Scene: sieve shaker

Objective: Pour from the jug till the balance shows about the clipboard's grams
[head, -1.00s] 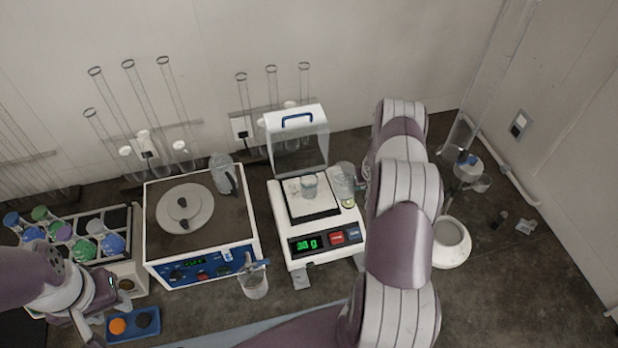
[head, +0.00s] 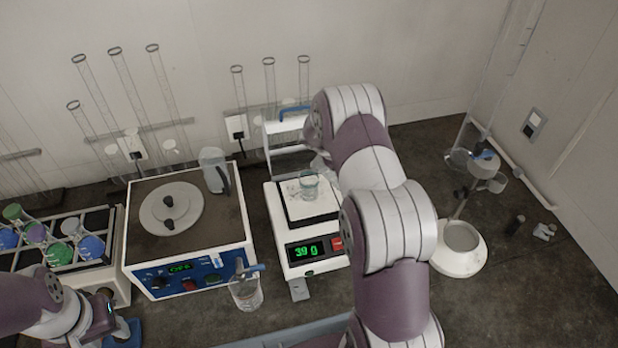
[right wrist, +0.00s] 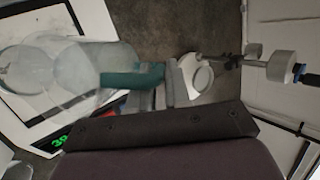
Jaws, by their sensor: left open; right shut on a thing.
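The balance (head: 276,225) stands mid-bench, its green display (head: 306,250) seeming to read 39 g; a decimal point is unclear. A clear beaker (head: 309,185) with some contents stands on its pan. My right gripper (right wrist: 160,84) is shut on the teal handle (right wrist: 135,80) of a clear jug (right wrist: 75,75), held over the balance in the right wrist view. In the head view my right arm hides that gripper and most of the jug. The jug's tilt and any stream are unclear. My left gripper (head: 106,318) is open at lower left. I cannot make out the clipboard.
A flask rack (head: 118,250) is at far left. A white-based stand (head: 460,250) is at right.

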